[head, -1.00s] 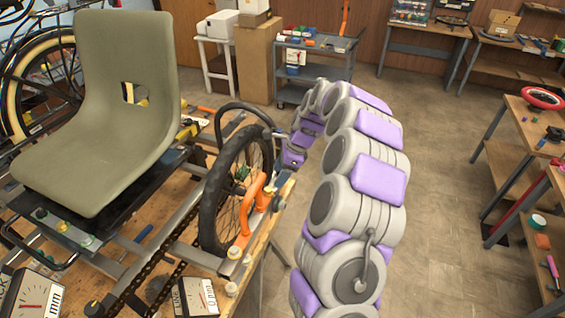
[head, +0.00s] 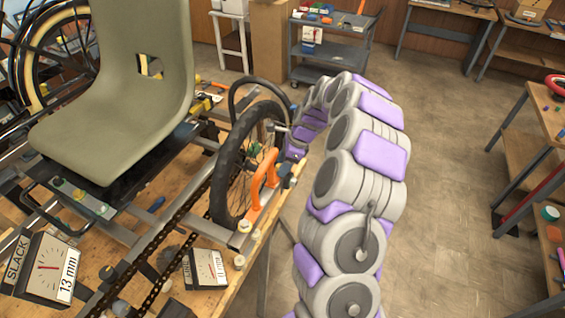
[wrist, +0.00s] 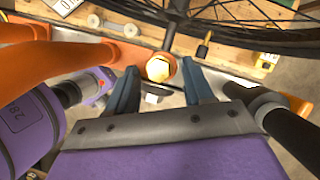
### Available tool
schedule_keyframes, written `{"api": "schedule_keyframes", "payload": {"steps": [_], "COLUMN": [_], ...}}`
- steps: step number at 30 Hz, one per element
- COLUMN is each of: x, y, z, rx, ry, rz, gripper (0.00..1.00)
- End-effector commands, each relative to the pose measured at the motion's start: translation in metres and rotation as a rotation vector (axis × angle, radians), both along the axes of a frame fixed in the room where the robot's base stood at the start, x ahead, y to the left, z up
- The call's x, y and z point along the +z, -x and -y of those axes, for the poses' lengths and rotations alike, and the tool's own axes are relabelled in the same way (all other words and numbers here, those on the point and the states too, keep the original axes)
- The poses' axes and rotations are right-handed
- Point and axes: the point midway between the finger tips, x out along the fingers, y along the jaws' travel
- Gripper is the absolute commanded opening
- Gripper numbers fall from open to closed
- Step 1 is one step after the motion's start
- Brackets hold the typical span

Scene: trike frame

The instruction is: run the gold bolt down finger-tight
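The gold bolt (wrist: 160,67) shows its hex head in the wrist view, at the end of an orange part (wrist: 85,52). My gripper (wrist: 160,80) has its two blue fingers spread, one on each side of the bolt head. A gap shows between the head and each finger, and I cannot tell whether either touches. In the head view the trike's wheel (head: 235,180) stands upright with an orange bracket (head: 264,180) beside it. My arm reaches along the wheel's right side. My fingertips and the bolt between them cannot be made out there.
The wooden bench (head: 192,184) carries the trike frame with its olive seat (head: 115,110). A SLACK gauge (head: 45,267) and a second gauge (head: 206,268) stand near the front. A grey cart (head: 330,50) is behind. The floor right of my arm is clear.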

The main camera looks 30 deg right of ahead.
Motion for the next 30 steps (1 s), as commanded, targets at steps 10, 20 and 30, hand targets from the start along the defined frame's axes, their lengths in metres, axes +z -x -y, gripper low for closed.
{"api": "schedule_keyframes", "payload": {"steps": [10,20,30], "x": [-0.0009,-0.001,-0.0007], "y": [-0.0013,-0.0004,0.0003], "z": [-0.0005,-0.0029,-0.0034], "rx": [0.0,0.001,0.002], "ry": [0.0,-0.001,0.0], "rz": [0.0,-0.002,-0.002], "gripper": [0.12,0.58,0.59]}}
